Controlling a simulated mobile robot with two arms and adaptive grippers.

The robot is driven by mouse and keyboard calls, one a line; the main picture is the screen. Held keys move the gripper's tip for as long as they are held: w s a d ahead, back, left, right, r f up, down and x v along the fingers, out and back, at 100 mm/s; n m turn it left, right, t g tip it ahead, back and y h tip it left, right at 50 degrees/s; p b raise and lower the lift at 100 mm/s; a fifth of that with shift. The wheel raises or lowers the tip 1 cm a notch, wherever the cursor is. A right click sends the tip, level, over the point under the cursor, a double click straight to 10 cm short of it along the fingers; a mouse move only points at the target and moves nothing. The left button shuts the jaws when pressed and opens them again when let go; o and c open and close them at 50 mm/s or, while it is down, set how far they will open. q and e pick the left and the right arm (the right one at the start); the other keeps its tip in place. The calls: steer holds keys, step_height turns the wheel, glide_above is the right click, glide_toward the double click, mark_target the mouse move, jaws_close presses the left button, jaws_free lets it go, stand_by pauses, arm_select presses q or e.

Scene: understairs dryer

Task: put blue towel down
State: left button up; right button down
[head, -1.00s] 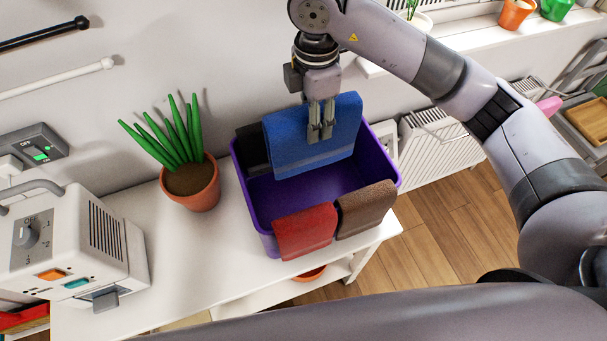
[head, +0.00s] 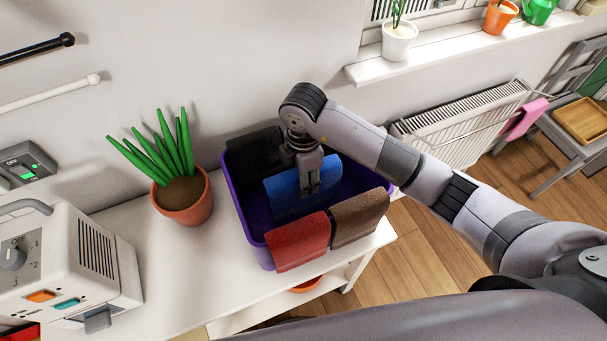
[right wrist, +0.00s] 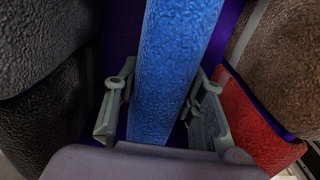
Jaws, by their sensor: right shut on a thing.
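The blue towel (head: 285,193) is down inside the purple bin (head: 241,205), between the dark towel and the red and brown towels. My right gripper (head: 311,187) reaches into the bin from above and is shut on the blue towel. In the right wrist view the blue towel (right wrist: 172,65) runs between the two fingers of my right gripper (right wrist: 160,112). The bin floor under the towel is hidden, so I cannot tell if it touches the bottom. My left gripper is not in view.
A dark towel (head: 253,152) hangs over the bin's back left rim. A red towel (head: 298,242) and a brown towel (head: 360,217) hang over the front rim. A potted plant (head: 183,198) stands left of the bin on the white table (head: 185,265).

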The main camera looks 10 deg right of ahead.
steer(key=shift+f, duration=0.2)
steer(key=c, duration=1.4)
jaws_free()
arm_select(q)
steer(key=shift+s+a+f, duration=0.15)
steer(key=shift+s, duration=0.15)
arm_select(e)
steer(key=o, duration=0.4)
step_height(320, 180, up, 12)
steer(key=shift+r, duration=0.2)
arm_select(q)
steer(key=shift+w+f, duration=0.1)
